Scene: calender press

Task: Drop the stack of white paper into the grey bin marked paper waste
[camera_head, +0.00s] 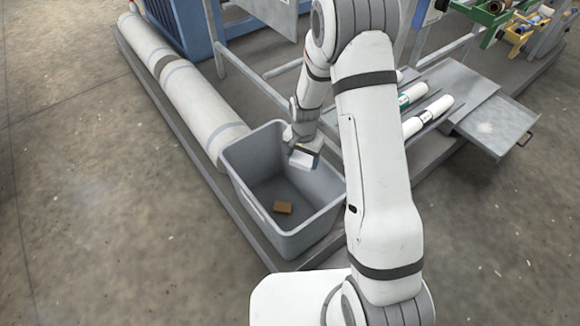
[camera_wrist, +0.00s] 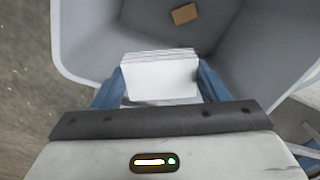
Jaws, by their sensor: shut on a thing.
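The stack of white paper (camera_wrist: 160,77) is between the two blue fingers of my gripper (camera_wrist: 160,88) in the wrist view. My gripper is shut on it. In the head view my gripper (camera_head: 303,150) and the white stack (camera_head: 303,161) are over the opening of the grey bin (camera_head: 255,198), near its far side. The bin's wall (camera_wrist: 85,40) surrounds the stack in the wrist view. A small brown block (camera_head: 283,208) lies on the bin floor. It also shows in the wrist view (camera_wrist: 184,14). No marking on the bin can be read.
A long white roll (camera_head: 180,85) lies on the platform behind the bin at left. White rolls (camera_head: 428,116) and a grey metal tray (camera_head: 497,128) are to the right of my arm. The concrete floor at left is clear.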

